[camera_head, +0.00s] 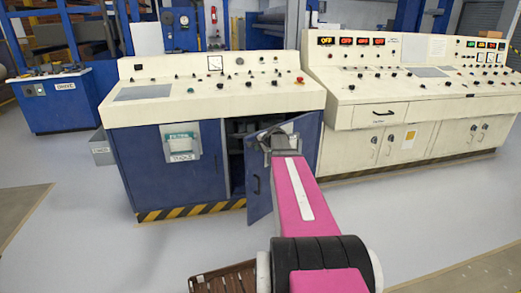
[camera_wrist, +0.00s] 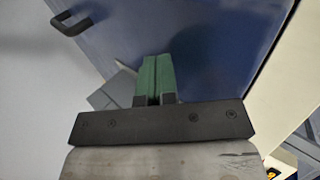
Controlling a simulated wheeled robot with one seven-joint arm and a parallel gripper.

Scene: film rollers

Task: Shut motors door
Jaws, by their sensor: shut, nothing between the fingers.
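The blue cabinet door (camera_head: 259,196) under the cream console stands ajar, swung outward, with a dark opening (camera_head: 236,165) on its left. Its black handle (camera_head: 256,185) shows on the front. I cannot read a motors label on it. My gripper (camera_head: 268,134) is near the top of this door, and my arm hides part of the door and cabinet. In the wrist view, the green fingers (camera_wrist: 154,78) are together and empty. The blue door panel (camera_wrist: 205,40) fills the view beyond them, with its handle (camera_wrist: 71,23) at upper left. I cannot tell whether the fingers touch it.
The cream control console (camera_head: 215,85) overhangs the cabinet. A second cream console (camera_head: 420,85) with closed cabinets stands to the right. A clear holder with a label (camera_head: 182,145) hangs on the left cabinet panel. Grey floor (camera_head: 80,190) is free at front left.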

